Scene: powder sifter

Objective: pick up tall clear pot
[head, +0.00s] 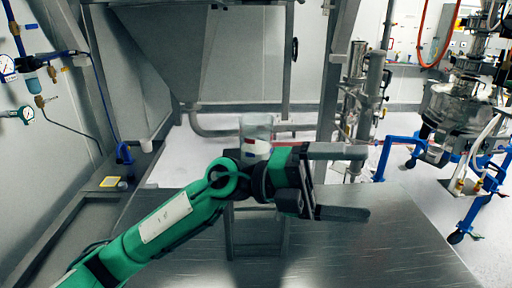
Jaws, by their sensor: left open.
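The tall clear pot (256,127) stands upright behind my left wrist, near the middle of the head view. It is a see-through cylinder with something white and small red and blue marks low on it. My arm hides its base, so I cannot tell what it rests on. My left gripper (367,182) is open and empty, its two dark fingers pointing right over the metal table. The pot is left of and beyond the fingers, not between them. My right gripper is out of view.
The steel table (400,245) is bare at the front right. A metal frame and hopper (215,50) rise behind it. Gauges and blue hoses (22,70) are on the left wall. A steel vessel on a blue wheeled frame (455,105) stands at the right.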

